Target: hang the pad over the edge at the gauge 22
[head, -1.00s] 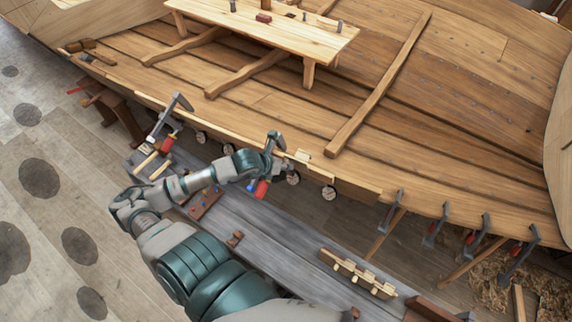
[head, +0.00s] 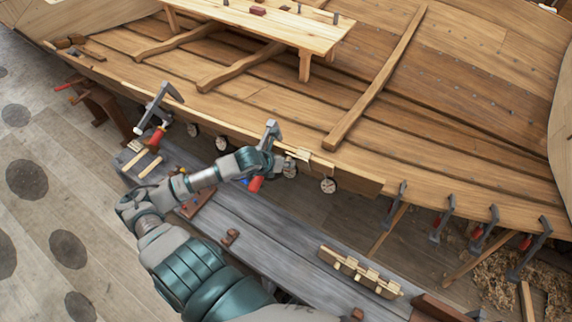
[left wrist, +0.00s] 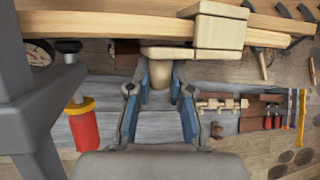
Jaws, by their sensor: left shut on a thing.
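The pad is a pale wooden block with a rounded grip; it shows large in the left wrist view (left wrist: 218,32) and small at the plank edge in the head view (head: 303,155). My left gripper (left wrist: 165,88) is shut on the pad's grip. The block lies across the top of the plank edge (left wrist: 110,24), with a lower part beneath it; whether it rests fully there I cannot tell. My right gripper is not in view.
A grey clamp with a red handle (left wrist: 83,125) stands close beside my left gripper. Another clamp (head: 158,108) sits farther left on the edge, and several (head: 442,218) are on the right. A grey bench (head: 270,240) with a wooden rack (head: 360,272) lies below.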

